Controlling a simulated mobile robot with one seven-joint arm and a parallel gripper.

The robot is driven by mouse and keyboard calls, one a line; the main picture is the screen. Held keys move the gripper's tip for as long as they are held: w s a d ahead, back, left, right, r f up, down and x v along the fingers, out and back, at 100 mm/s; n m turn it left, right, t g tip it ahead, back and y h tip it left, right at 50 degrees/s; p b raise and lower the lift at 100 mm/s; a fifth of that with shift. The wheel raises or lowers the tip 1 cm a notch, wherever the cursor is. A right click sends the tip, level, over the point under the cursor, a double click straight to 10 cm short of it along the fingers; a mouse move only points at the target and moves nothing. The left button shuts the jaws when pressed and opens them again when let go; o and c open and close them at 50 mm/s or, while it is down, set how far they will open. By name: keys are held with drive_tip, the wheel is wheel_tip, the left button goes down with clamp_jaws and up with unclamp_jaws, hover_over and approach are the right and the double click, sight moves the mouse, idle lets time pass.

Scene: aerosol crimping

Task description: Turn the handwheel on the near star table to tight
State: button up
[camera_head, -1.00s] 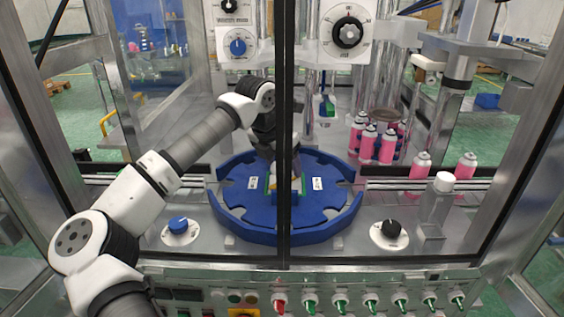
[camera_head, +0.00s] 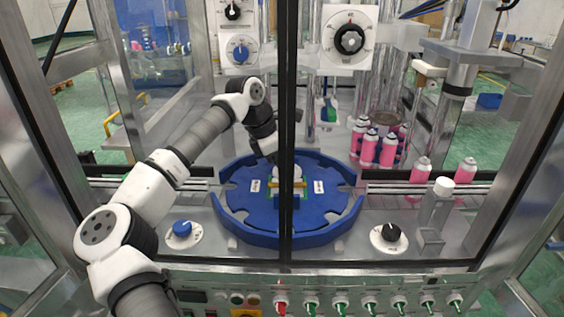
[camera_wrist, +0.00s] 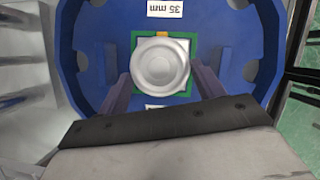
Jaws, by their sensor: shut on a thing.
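The near star table (camera_head: 235,222) is a blue, notched disc behind the machine's front frame. It also fills much of the wrist view (camera_wrist: 85,40). The handwheel (camera_wrist: 160,64) is a round silver-white knob at its centre, over a green-edged square with an orange mark. In the head view the handwheel (camera_head: 298,171) is partly hidden by the dark upright and my wrist. My gripper (camera_wrist: 161,76) comes from above, one finger on each side of the handwheel, shut on it. My gripper (camera_head: 284,166) is mostly hidden in the head view.
A dark upright (camera_head: 287,120) of the front frame crosses the view. Pink cans (camera_head: 368,147) stand at the back right. A blue knob (camera_head: 182,228) and a black knob (camera_head: 391,232) flank the table. A row of switches (camera_head: 370,306) lines the front panel.

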drive_tip(key=shift+m, duration=0.3)
drive_tip(key=o, duration=1)
drive_tip(key=shift+c, duration=0.2)
